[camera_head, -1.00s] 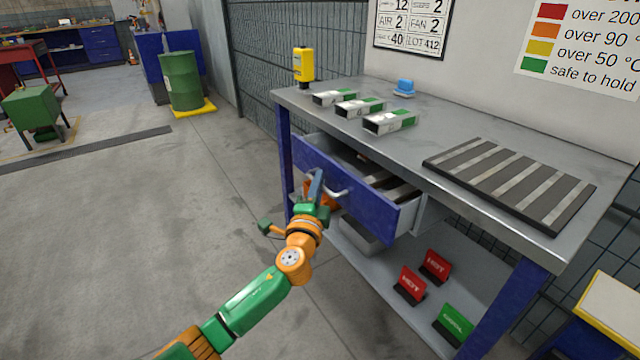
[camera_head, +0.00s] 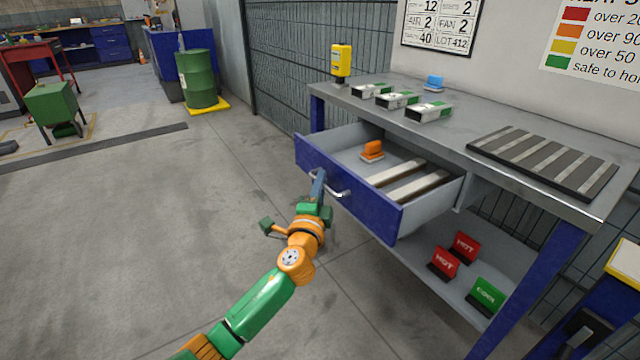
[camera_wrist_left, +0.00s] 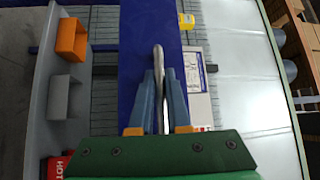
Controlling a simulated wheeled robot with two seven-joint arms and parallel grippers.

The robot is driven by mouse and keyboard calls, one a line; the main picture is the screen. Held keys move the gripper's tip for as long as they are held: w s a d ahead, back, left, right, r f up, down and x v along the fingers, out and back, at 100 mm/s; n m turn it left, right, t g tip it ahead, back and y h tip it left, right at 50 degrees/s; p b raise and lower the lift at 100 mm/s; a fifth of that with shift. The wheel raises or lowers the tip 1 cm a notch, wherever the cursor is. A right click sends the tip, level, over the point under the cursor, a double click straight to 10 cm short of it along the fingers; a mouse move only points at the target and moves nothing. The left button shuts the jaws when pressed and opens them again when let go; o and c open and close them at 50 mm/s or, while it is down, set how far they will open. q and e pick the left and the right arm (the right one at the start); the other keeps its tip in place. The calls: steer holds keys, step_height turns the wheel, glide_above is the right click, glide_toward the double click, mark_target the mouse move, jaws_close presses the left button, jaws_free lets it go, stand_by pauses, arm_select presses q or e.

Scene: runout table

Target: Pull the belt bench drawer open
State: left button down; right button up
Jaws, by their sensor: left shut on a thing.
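The belt bench drawer (camera_head: 352,187) has a blue front and stands well out from the bench in the head view. Its bar handle (camera_head: 340,193) is silver. My left gripper (camera_head: 317,178) is at the handle, and in the left wrist view its two blue-grey fingers (camera_wrist_left: 160,88) are shut on the handle bar (camera_wrist_left: 158,60). Inside the drawer lie an orange object (camera_head: 372,150) and two pale strips (camera_head: 408,180). The right gripper does not show in either view.
The bench top (camera_head: 455,135) bears several green-and-white boxes (camera_head: 398,99), a blue object (camera_head: 433,82), a yellow device (camera_head: 341,62) and a striped dark mat (camera_head: 545,160). Red HOT signs (camera_head: 462,247) and a green sign (camera_head: 485,296) stand on the lower shelf. The floor left of the drawer is clear.

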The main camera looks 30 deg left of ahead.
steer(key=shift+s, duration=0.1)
arm_select(q)
steer(key=c, duration=0.9)
jaws_free()
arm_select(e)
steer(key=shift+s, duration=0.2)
arm_select(q)
steer(key=v, duration=0.7)
steer(key=shift+d, duration=0.1)
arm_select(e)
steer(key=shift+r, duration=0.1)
